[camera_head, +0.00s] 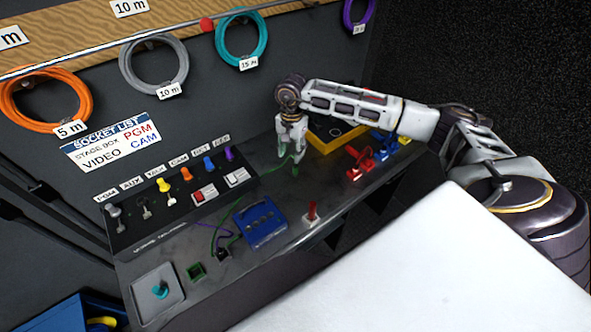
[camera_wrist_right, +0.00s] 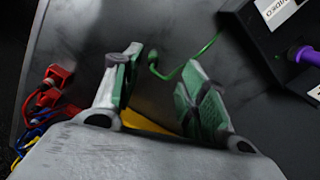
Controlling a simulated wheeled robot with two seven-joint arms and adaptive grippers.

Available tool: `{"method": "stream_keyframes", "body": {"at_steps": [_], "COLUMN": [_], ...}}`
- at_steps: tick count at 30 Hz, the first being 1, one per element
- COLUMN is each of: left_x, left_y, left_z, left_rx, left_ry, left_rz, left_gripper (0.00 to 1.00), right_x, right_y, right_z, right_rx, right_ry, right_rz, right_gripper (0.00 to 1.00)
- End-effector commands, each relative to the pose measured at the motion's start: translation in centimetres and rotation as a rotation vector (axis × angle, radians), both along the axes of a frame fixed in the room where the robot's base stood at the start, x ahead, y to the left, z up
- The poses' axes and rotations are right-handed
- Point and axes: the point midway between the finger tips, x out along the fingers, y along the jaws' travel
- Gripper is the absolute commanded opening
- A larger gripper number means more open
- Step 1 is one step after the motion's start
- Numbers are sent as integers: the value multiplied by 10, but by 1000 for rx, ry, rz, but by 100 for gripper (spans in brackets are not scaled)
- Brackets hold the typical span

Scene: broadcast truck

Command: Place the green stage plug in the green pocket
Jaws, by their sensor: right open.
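My right gripper (camera_head: 292,152) hangs over the far part of the dark desk. In the wrist view its two green-padded fingers (camera_wrist_right: 158,88) are apart, with nothing clasped between them. A green cable (camera_wrist_right: 190,60) runs between and beyond the fingertips to a small dark green end (camera_wrist_right: 153,62); it also shows in the head view (camera_head: 284,160). I cannot tell the green stage plug's body clearly from the finger pads. The green pocket (camera_head: 203,270), a small square frame, is on the desk at the near left, well away from the gripper. My left gripper is out of view.
Red connectors (camera_head: 360,160) and blue ones (camera_head: 385,146) lie right of the gripper. A grey tray with a teal plug (camera_head: 160,290) is at left. A socket panel (camera_head: 180,190) runs behind.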

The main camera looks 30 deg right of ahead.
Motion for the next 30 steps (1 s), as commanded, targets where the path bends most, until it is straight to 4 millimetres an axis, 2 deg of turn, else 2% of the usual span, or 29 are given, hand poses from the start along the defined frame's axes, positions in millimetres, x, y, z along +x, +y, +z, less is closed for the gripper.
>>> {"method": "stream_keyframes", "body": {"at_steps": [2, 5, 8, 11, 13, 17, 22, 30], "left_x": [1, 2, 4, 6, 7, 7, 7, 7], "left_y": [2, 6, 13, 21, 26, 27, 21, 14], "left_z": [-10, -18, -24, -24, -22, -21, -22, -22], "left_rx": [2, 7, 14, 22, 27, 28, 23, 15], "left_ry": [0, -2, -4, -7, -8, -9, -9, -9], "left_rz": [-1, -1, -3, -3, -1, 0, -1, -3], "left_gripper": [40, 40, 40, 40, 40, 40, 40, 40], "right_x": [0, 0, -3, -6, -9, -15, -19, -20], "right_y": [13, 29, 41, 43, 38, 27, 16, 15], "right_z": [-6, -4, 4, 19, 30, 39, 40, 40], "right_rx": [14, 9, -26, -88, -137, -213, -261, -262], "right_ry": [-13, -48, -86, -119, -135, -145, -128, -126], "right_rz": [23, 62, 97, 104, 88, 48, -13, -27], "right_gripper": [43, 43, 43, 43, 43, 43, 43, 43]}}
